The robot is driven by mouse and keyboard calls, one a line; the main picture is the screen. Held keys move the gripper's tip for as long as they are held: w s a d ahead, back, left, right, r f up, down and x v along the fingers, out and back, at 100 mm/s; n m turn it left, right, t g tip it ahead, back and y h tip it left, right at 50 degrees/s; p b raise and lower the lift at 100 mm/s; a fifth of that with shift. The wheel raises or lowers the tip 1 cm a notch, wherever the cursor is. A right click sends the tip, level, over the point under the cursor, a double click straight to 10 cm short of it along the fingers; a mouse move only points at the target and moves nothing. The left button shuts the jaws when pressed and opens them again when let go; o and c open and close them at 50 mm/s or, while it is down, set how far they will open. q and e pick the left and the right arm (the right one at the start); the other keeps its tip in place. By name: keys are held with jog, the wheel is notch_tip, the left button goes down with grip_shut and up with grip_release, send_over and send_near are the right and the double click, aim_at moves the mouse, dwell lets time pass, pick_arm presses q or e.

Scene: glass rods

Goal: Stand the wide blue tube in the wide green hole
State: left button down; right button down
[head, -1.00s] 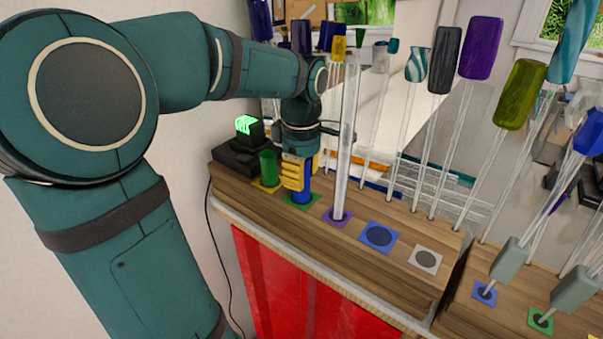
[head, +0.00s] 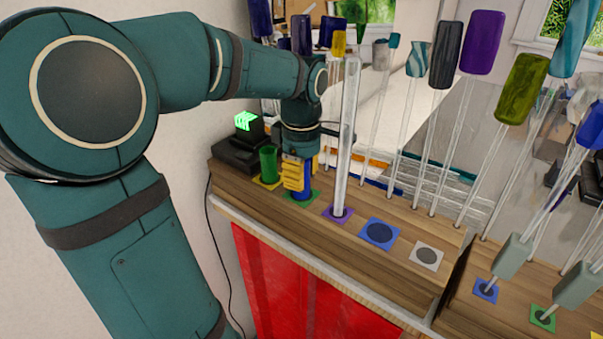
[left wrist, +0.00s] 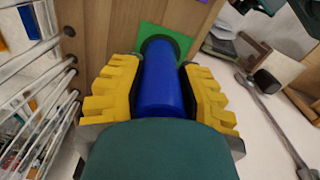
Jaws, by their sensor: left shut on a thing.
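The wide blue tube (head: 308,184) stands roughly upright at the green square (head: 315,195) on the wooden block. My left gripper (head: 297,178) is shut on it with yellow fingers on both sides. In the left wrist view, the blue tube (left wrist: 163,88) lies between the fingers of my left gripper (left wrist: 160,78). Its far end overlaps the dark hole in the green square (left wrist: 149,29), and a dark rim shows past it. I cannot tell whether the end is inside the hole or just above it. My right gripper is not in view.
A green tube (head: 268,163) stands on a yellow square to the left. A tall clear rod (head: 347,140) stands in the purple square close on the right. Blue (head: 367,240) and white (head: 416,259) squares have empty holes. Several coloured-top rods crowd the back right.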

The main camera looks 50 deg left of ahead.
pick_arm(q)
jog(key=c, duration=1)
grip_release()
jog(key=shift+f, duration=0.1)
notch_tip(320, 180, up, 11)
jog(key=p, duration=0.9)
jog(key=shift+a, duration=0.1)
